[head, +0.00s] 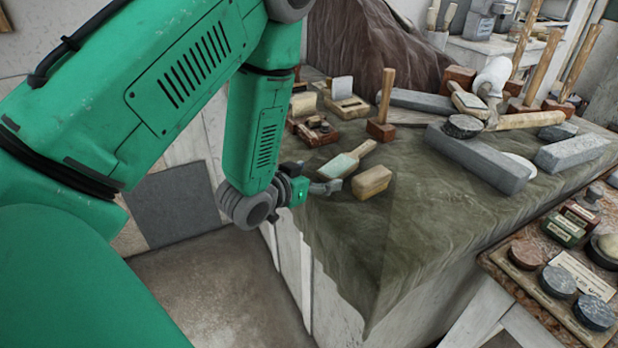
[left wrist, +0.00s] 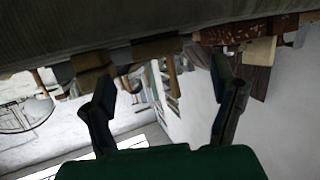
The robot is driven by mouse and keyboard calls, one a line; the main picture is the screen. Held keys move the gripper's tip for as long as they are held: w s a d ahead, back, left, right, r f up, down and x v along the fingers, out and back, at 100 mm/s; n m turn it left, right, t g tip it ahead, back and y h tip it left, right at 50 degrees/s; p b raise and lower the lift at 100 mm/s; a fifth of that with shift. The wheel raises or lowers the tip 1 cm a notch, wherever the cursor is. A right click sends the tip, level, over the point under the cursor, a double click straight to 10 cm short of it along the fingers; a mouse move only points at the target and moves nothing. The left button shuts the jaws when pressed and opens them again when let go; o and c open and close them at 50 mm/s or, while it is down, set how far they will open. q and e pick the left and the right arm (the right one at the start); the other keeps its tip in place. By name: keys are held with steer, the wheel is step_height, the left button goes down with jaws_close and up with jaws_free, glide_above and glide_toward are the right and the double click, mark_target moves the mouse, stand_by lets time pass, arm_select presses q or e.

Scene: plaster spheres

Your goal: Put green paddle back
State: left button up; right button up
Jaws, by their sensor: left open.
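The green paddle (head: 341,165) has a pale green face and a wooden handle. In the head view it lies on the dark green cloth near the table's left edge, handle pointing up and right. My left gripper (head: 326,187) is just below and left of the paddle's face, at the cloth edge beside a wooden block (head: 371,182). In the left wrist view my left gripper (left wrist: 168,88) has its fingers wide apart with nothing between them. I cannot make out the paddle there for sure. My right gripper is not in view.
A mallet (head: 382,110) stands upright behind the paddle. Long grey stone blocks (head: 478,160) lie to the right. A side table (head: 520,295) with round tins stands at lower right. The cloth (head: 400,235) in front of the wooden block is clear.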

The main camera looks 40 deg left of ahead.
arm_select(q)
steer(key=v, duration=0.3)
steer(key=shift+s+d+r, duration=0.1)
steer(key=shift+s+r, duration=0.05)
steer(key=shift+s, duration=0.1)
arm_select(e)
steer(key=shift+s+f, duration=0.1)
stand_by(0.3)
